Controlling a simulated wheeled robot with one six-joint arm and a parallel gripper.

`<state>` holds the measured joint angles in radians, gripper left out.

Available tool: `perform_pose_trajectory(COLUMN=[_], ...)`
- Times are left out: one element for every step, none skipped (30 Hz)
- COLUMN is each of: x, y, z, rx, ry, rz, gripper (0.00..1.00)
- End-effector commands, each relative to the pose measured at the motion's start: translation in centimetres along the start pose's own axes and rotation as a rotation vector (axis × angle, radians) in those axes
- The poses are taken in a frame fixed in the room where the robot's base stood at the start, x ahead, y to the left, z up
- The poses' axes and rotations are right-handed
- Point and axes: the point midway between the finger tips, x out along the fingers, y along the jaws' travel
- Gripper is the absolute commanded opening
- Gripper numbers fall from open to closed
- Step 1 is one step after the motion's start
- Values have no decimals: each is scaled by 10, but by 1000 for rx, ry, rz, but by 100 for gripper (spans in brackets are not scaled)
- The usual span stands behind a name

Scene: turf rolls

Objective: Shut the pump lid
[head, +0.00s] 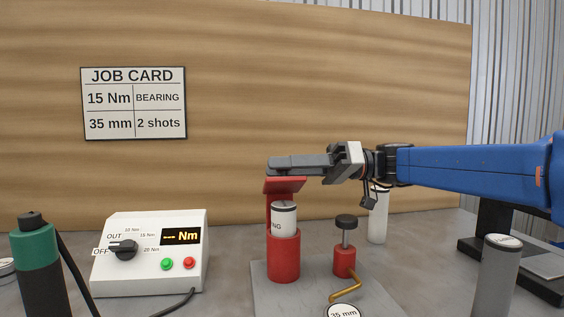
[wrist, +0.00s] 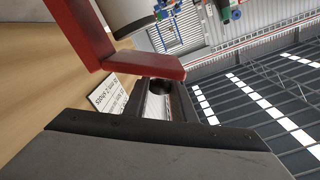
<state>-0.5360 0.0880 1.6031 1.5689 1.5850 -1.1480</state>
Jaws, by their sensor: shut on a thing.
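The grease pump has a red barrel (head: 284,256) on a grey base plate. A white cartridge (head: 285,221) with a label partly reading "NG" stands in it. The red pump lid (head: 285,186) is held above the cartridge by an upright at the left, with a gap below it, so it is not down on the cartridge. In the wrist view the lid (wrist: 150,69) crosses the top left, with the cartridge (wrist: 130,12) behind it. My gripper (head: 272,164) is at the top of the lid and shut on it.
A red plunger with a black knob (head: 346,222) and brass pipe stands right of the barrel. A torque controller (head: 150,255) and a green-topped tool (head: 35,240) are at the left. A job card (head: 134,104) hangs behind.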

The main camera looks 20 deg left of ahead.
Motion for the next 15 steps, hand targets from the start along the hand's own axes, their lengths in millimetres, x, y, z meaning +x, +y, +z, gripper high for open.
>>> perform_pose_trajectory(x=[0, 0, 0, 0, 0, 0, 0, 0, 0, 0, 0, 0, 0, 0, 0], y=[-1, -2, -2, -3, -3, -4, -4, -4, -4, -4, -4, -4, -4, -4, -4], z=[3, 5, 7, 8, 10, 11, 12, 14, 15, 16, 17, 18, 18, 19, 20], rx=[-35, -56, -84, -103, -122, -146, -162, -176, -195, -206, -218, -231, -240, -248, -256], ry=[0, 0, 0, 0, 0, 0, 0, 0, 0, 0, 0, 0, 0, 0, 0], rz=[1, 1, 1, 1, 1, 1, 1, 1, 1, 1, 1, 1, 1, 1, 1], gripper=[0, 0, 0, 0, 0, 0, 0, 0, 0, 0, 0, 0, 0, 0, 0])
